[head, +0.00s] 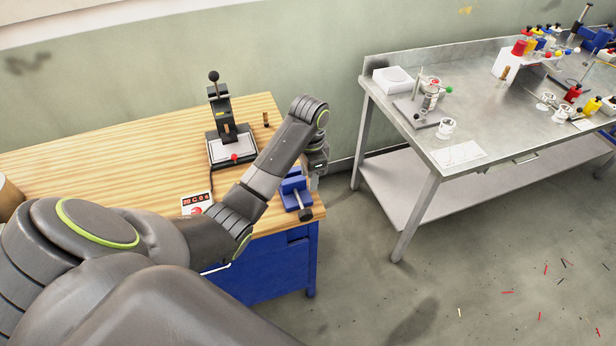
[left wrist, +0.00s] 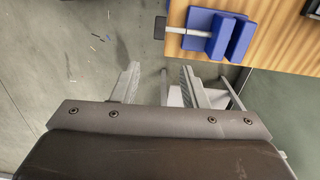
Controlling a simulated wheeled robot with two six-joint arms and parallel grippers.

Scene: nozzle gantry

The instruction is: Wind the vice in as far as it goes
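The blue vice (head: 293,189) sits at the front right corner of the wooden bench. Its screw ends in a dark handle (head: 305,215) at the bench edge. In the left wrist view the vice's blue jaw block (left wrist: 241,40) and pale screw show at the top, with the dark handle (left wrist: 160,27) to the left. The two blue blocks stand close together; I cannot tell how wide the gap is. My left gripper (head: 315,184) points down beside the vice, partly hidden. Its fingers (left wrist: 158,84) are apart and empty, clear of the handle. My right gripper is not in view.
A black lever press (head: 222,128) and a red-digit display box (head: 196,203) stand on the wooden bench (head: 130,145). A steel table (head: 480,115) with fittings stands to the right, across a gap. Small scraps lie on the floor.

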